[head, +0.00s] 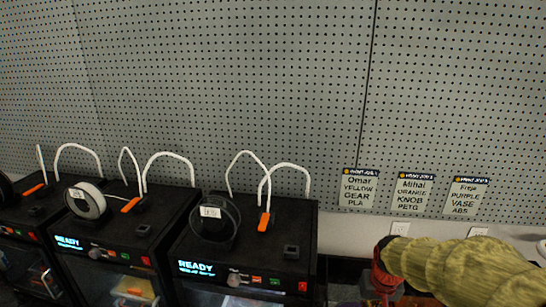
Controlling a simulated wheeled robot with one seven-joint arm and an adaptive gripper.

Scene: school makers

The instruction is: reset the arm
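An olive, ribbed arm form (470,268), which looks like my own arm, enters from the right edge at the lower right. It ends on the left in a dark red part (384,272) with a black rim. I cannot make out any gripper fingers; the arm's lower end runs out at the bottom edge of the picture.
Black 3D printers (245,245) stand in a row at the lower left, some showing READY, with spools on top (86,200) and white tubes looping up. A grey pegboard (250,90) fills the back. Three print-job cards (358,188) hang at right, above wall outlets (400,229).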

